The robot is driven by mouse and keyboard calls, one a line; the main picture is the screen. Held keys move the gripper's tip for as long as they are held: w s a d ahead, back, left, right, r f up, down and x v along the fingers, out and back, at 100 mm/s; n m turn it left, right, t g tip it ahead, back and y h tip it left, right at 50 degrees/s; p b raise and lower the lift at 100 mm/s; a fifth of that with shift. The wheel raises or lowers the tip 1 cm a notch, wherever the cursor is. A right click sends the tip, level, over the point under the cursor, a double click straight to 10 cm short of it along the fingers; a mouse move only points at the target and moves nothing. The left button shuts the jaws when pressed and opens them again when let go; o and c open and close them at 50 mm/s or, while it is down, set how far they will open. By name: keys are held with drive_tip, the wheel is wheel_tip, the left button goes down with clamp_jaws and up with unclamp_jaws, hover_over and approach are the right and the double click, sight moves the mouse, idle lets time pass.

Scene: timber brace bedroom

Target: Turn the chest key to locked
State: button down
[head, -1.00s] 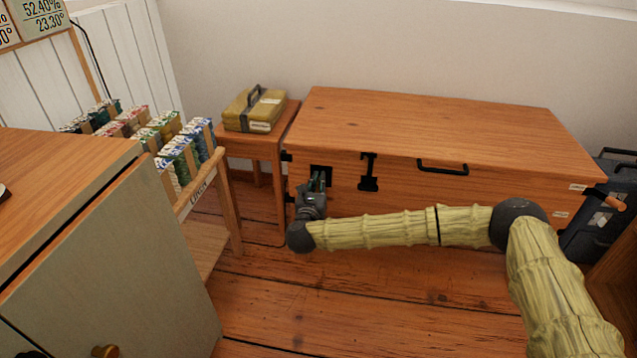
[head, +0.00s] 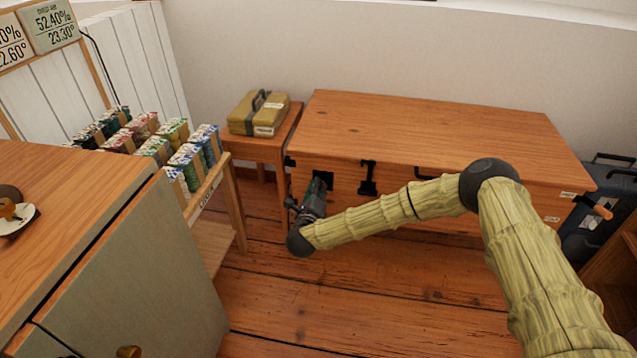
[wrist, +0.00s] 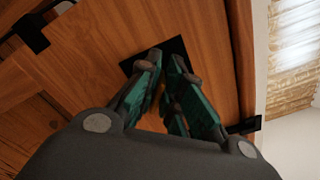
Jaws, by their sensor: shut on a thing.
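The wooden chest (head: 440,130) stands against the back wall with its lid down. A black lock plate (head: 324,178) is on the left part of its front. My gripper (head: 318,190) is at this plate, its fingers pointing at it. In the wrist view the green fingers of my gripper (wrist: 168,80) are closed together in front of the black plate (wrist: 178,48).
A small side table (head: 262,148) with an olive case (head: 258,113) stands left of the chest. A rack of packets (head: 165,150) and a cabinet (head: 150,270) are at the left. A dark suitcase (head: 600,215) is at the right. Floor in front is clear.

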drive_tip(key=n+p, duration=0.2)
drive_tip(key=n, duration=0.2)
drive_tip(key=shift+a+n+p, duration=0.1)
drive_tip(key=shift+n+p, duration=0.2)
drive_tip(key=shift+p, duration=0.05)
drive_tip(key=shift+f+n+p, duration=0.2)
drive_tip(key=shift+n+p, duration=0.2)
drive_tip(key=shift+n, duration=0.4)
drive_tip(key=shift+f+n+p, duration=0.2)
drive_tip(key=shift+n+p, duration=0.2)
drive_tip(key=shift+n, duration=0.4)
drive_tip(key=c, duration=1.6)
unclamp_jaws()
drive_tip(key=shift+s, duration=0.1)
drive_tip(key=s, duration=0.4)
drive_tip(key=s+a, duration=0.1)
drive_tip(key=s, duration=0.2)
drive_tip(key=s+a, duration=0.1)
drive_tip(key=s, duration=0.3)
drive_tip(key=shift+s+a, duration=0.1)
drive_tip(key=shift+s, duration=0.2)
